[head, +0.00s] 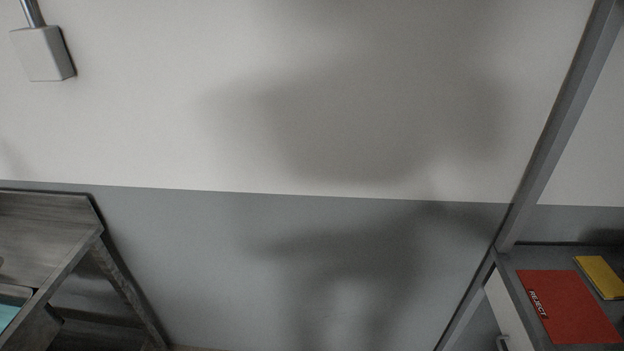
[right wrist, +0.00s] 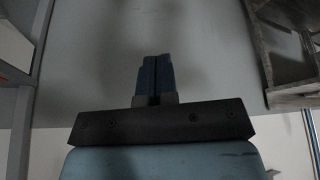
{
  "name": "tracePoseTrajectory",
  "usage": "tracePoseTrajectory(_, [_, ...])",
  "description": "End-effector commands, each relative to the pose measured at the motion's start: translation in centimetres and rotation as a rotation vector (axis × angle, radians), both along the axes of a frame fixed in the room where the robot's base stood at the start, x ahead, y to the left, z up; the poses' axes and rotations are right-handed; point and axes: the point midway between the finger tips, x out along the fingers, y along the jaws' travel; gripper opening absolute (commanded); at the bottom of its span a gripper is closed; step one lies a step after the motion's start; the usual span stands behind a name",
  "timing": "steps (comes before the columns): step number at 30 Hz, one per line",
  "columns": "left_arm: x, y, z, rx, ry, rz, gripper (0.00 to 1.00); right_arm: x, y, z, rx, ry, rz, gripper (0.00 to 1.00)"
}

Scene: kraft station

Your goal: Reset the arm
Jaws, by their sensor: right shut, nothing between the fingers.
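My right gripper (right wrist: 155,80) shows in the right wrist view. Its two blue-grey fingers are together, with nothing between them. It is clear of any surface, with the wall beyond it. Neither of my arms shows in the head view, and my left gripper is in no view.
A grey wooden table (head: 45,225) stands at the left in the head view. A dark bench (head: 520,262) at the right bears a red mat marked REJECT (head: 570,305) and a yellow item (head: 600,275), beside a grey post (head: 560,130). Between them is bare wall (head: 200,240).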

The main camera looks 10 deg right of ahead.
Motion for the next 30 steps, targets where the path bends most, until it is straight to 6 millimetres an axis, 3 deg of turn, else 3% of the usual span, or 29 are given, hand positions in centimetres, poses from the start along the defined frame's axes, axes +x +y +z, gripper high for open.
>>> tracePoseTrajectory(9, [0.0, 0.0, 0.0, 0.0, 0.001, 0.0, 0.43, 3.5, 3.1, -7.0, 0.082, -0.286, 0.054, 0.0])
tracePoseTrajectory(15, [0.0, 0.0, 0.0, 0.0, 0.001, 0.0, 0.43, 4.2, 4.9, -10.4, 0.143, -0.479, 0.081, 0.0])
tracePoseTrajectory(27, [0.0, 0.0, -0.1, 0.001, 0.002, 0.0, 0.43, 4.2, 5.5, -11.2, 0.166, -0.558, 0.088, 0.0])
tracePoseTrajectory(30, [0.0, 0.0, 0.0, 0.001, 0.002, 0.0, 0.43, 5.2, 4.9, -11.0, 0.146, -0.563, 0.087, 0.0])
